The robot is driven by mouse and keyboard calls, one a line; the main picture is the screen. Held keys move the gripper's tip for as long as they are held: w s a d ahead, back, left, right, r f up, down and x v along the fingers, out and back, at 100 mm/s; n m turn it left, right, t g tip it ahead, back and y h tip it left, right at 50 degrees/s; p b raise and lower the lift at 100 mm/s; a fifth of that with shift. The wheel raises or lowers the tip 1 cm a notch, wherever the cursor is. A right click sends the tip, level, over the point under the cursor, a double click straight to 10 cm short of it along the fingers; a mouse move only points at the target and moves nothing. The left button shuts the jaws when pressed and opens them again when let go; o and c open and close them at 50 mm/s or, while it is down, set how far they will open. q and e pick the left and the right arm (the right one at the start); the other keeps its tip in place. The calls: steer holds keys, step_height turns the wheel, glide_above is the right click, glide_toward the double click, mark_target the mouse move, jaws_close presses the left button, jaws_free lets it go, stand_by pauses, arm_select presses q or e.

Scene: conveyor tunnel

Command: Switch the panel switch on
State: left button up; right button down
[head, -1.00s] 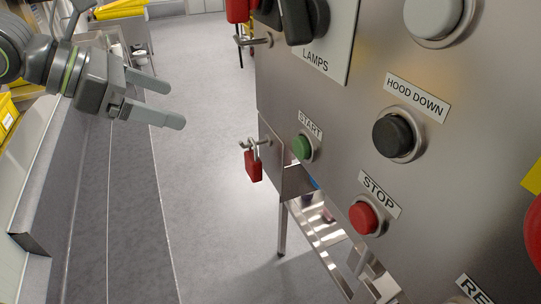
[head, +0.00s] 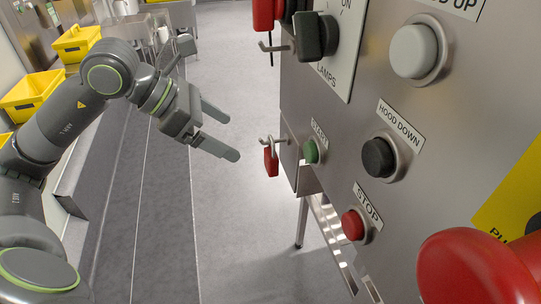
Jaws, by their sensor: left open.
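The metal control panel (head: 345,135) fills the right side of the head view. Its black rotary switch (head: 316,37) sits at the upper left of the panel on a white plate (head: 346,62) marked LAMPS, with ON printed at the upper right. The exact angle of the knob is hard to read. My left gripper (head: 234,136) is open and empty, left of the panel and lower in the picture than the switch, apart from both. My right gripper is not in view.
The panel also bears a green START button (head: 311,152), a red STOP button (head: 353,225), a black HOOD DOWN button (head: 378,158), a grey button (head: 414,51) and a large red knob (head: 478,268). A red padlock (head: 271,161) hangs at its left edge. Yellow bins (head: 32,97) stand at left.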

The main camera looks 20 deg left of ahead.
mark_target(266, 157)
arm_select(q)
steer(key=shift+p+x, duration=0.6)
steer(key=shift+x, duration=5.7)
steer(key=shift+w+a, duration=0.1)
